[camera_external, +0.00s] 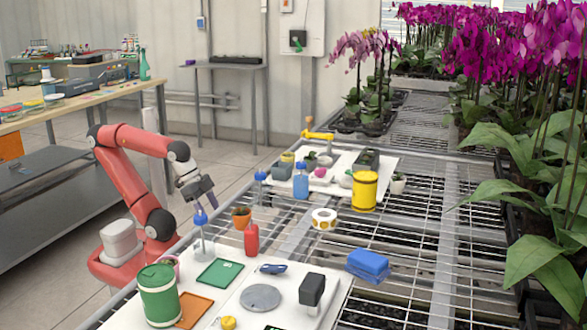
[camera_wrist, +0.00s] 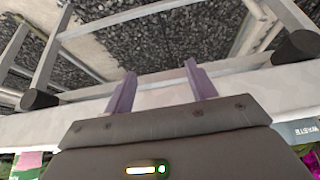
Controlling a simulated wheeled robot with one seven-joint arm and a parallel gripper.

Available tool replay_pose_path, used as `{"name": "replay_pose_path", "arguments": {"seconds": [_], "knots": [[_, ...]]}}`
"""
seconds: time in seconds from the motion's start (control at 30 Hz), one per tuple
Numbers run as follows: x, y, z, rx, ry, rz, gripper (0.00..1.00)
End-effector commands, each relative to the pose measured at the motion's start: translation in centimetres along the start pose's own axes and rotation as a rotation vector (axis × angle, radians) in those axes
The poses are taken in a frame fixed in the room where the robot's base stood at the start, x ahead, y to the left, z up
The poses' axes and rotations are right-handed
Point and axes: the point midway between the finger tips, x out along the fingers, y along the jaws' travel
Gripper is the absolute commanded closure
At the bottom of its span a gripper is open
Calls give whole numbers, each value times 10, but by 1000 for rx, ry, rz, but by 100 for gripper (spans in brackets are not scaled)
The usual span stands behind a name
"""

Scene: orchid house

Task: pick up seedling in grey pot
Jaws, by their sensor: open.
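A small grey pot (camera_external: 282,172) stands on the far white board, to the right of and beyond my gripper. Small green plants (camera_external: 311,159) show close behind it; I cannot tell for sure which pot holds the seedling. No seedling or grey pot can be made out in the wrist view.
A blue bottle (camera_external: 300,181), a yellow tin (camera_external: 365,191) and a yellow-handled tool (camera_external: 317,135) are around the far board. Orchids fill the right side. Open mesh lies right of centre.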

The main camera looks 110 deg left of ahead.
Motion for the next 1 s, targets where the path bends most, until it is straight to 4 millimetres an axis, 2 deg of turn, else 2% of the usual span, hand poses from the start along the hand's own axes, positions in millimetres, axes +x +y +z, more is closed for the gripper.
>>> {"name": "replay_pose_path", "arguments": {"seconds": [0.07, 0.3, 0.4, 0.47, 0.5, 0.67, 0.8, 0.9, 1.0], "knots": [[-26, 0, -16, 0, 10, 0, 44], [-136, 0, -75, 0, 8, 0, 44], [-175, 0, -95, 0, 5, 0, 44], [-190, -4, -110, -16, -3, -7, 44], [-183, -16, -128, -67, -18, -29, 44], [-168, -67, -192, -236, -39, -106, 44], [-147, -131, -239, -396, -58, -179, 44], [-132, -173, -259, -484, -67, -223, 44], [-119, -208, -271, -553, -75, -256, 44]]}}
